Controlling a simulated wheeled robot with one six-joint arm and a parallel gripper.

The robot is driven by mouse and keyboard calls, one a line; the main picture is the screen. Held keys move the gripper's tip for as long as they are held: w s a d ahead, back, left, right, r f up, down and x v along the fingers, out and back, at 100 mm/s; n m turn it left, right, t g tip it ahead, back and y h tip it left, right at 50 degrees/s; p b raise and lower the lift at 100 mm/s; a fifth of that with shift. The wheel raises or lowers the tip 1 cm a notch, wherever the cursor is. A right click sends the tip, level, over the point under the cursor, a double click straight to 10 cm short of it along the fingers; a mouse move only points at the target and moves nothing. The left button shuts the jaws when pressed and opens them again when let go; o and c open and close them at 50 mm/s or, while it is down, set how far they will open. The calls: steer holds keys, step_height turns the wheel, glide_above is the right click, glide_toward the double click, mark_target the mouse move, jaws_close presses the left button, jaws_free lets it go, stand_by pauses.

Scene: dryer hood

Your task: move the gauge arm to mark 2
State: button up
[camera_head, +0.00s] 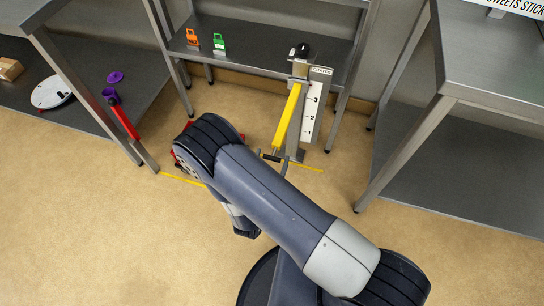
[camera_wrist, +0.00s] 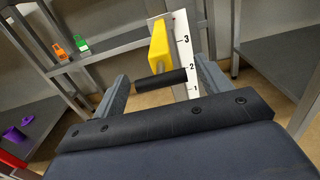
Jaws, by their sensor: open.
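The yellow gauge arm (camera_head: 288,115) slopes down from a grey post (camera_head: 299,70), beside a white scale board (camera_head: 312,112) marked 1, 2 and 3. In the wrist view the yellow arm (camera_wrist: 160,48) ends in a black handle (camera_wrist: 162,86). There the handle points toward the scale (camera_wrist: 184,50), appearing between marks 1 and 2; the viewing angle hides its exact reading. My gripper (camera_wrist: 163,72) is open, with a finger on each side of the handle in the picture. I see no clear contact. In the head view my own arm hides most of the gripper.
A low steel shelf (camera_head: 260,42) behind holds an orange tag (camera_head: 192,39) and a green tag (camera_head: 219,42). Steel tables stand left and right (camera_head: 480,60).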

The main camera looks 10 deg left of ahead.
steer(key=shift+w, duration=0.55)
steer(key=shift+c, duration=0.4)
steer(key=c, duration=1.3)
steer(key=shift+f, duration=0.15)
step_height(320, 180, down, 19)
steer(key=b, duration=1.6)
steer(key=shift+r, duration=0.2)
steer(key=o, duration=1.4)
